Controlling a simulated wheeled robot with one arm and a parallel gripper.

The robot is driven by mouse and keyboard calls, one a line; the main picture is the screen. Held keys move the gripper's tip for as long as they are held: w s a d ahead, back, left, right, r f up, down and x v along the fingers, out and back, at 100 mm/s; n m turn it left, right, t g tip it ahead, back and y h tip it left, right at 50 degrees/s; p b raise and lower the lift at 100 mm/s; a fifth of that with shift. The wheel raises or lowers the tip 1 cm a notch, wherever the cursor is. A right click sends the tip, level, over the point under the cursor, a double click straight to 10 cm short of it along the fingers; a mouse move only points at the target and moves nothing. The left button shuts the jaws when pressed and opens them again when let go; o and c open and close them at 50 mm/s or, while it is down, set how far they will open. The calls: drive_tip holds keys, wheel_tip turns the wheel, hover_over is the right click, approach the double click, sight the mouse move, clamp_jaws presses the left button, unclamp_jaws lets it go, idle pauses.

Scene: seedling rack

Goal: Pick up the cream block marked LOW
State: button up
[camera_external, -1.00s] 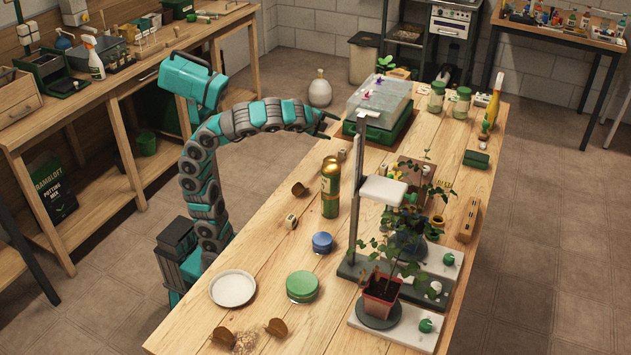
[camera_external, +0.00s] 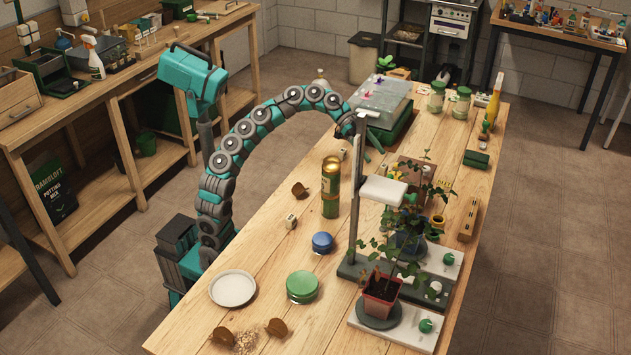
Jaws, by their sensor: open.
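Two small cream blocks show on the wooden table (camera_external: 265,265). One cream block (camera_external: 291,221) lies left of the gold-and-green bottle (camera_external: 331,187). The other cream block (camera_external: 343,154) is farther back, just behind that bottle. The marks on both are too small to read, so I cannot tell which says LOW. My gripper (camera_external: 375,147) is open, pointing down, a little right of the farther block and in front of the green propagator box. The lamp post partly hides my gripper, and its height above the table is unclear.
The post (camera_external: 356,200) with a white lamp head (camera_external: 383,190) stands close to my gripper. The green box with a clear lid (camera_external: 383,97) is behind it. Potted plants fill the right side. A blue tin (camera_external: 322,242) and a green tin (camera_external: 302,286) stand nearer the front.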

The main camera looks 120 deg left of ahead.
sight(384, 165)
drive_tip(key=x, duration=0.7)
drive_tip(key=shift+f, duration=0.1)
clamp_jaws()
idle(0.5)
